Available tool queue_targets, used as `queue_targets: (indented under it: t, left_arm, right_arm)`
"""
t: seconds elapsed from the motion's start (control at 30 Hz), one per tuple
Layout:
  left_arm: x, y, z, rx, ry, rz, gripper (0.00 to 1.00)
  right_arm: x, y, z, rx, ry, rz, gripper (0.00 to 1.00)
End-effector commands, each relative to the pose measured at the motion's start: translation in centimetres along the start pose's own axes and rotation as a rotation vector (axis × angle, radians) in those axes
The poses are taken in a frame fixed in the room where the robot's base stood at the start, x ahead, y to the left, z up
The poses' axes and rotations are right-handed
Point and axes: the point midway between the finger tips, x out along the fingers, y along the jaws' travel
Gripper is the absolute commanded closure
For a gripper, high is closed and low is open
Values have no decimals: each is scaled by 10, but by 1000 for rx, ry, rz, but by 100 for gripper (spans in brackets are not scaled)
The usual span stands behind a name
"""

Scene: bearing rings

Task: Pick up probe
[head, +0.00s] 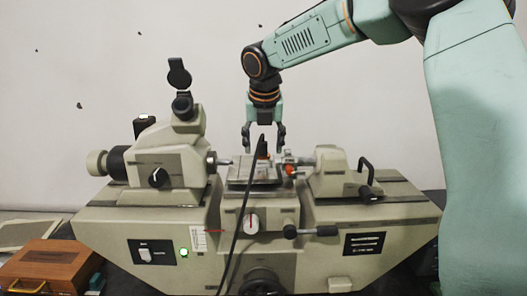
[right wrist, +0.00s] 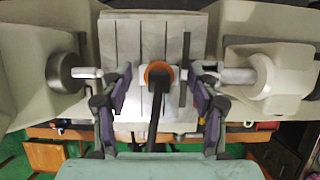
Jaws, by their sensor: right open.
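The probe (head: 262,146) looks like a slim dark piece with an orange part, standing over the small stage of the bench machine in the head view. In the right wrist view the probe (right wrist: 159,73) shows as an orange round end with a black part running down from it. My right gripper (head: 264,149) points down above the stage, its fingers on either side of the probe. In the right wrist view the gripper (right wrist: 161,80) is open, with a gap between each finger and the probe. My left gripper is not in view.
The grooved stage (right wrist: 130,38) lies below. A left spindle (head: 222,161) and a right tailstock (head: 333,172) flank it closely. A black cable (head: 238,235) hangs down the machine's front. A wooden box (head: 48,266) stands at lower left.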

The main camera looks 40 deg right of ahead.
Motion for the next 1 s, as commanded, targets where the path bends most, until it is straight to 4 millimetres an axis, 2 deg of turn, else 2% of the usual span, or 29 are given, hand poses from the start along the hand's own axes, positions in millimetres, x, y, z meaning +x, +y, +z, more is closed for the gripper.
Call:
queue_targets:
  t: [0.3, 1.0]
  left_arm:
    - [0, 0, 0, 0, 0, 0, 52]
    - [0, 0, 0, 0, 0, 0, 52]
  right_arm:
    - [6, 0, 2, 0, -1, 0, 41]
    - [5, 0, 3, 0, -2, 0, 99]
